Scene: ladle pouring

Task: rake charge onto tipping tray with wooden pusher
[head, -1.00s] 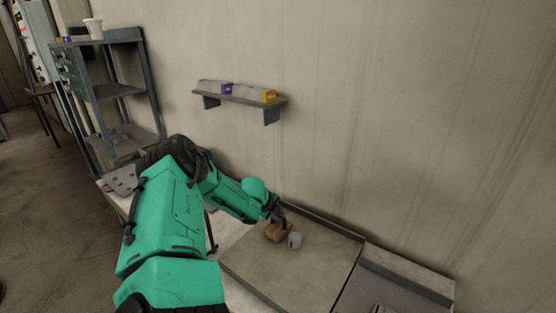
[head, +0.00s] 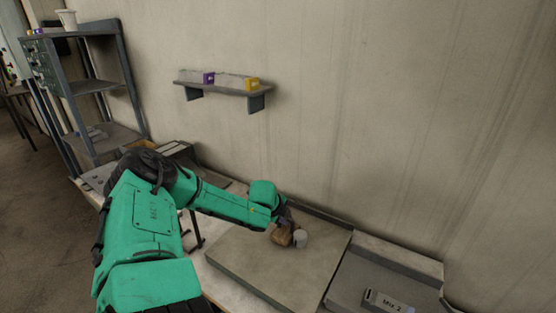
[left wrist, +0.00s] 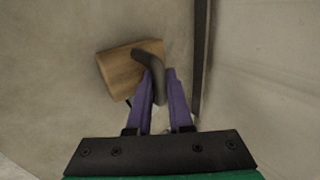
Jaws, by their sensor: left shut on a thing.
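The wooden pusher is a brown block (left wrist: 120,68) with a dark handle (left wrist: 149,66). My left gripper (left wrist: 160,78) is shut on the handle. In the head view the block (head: 281,237) sits at the surface of a flat grey board (head: 240,262), with my left gripper (head: 288,219) above it. A small pale grey cylinder (head: 300,238), which may be the charge, stands just right of the block; whether they touch is unclear. A grey tray (head: 345,286), possibly the tipping tray, lies right of the board. My right gripper is not in view.
A wall shelf (head: 225,90) holds purple and yellow boxes. A metal rack (head: 85,85) stands at left. The board's front is clear.

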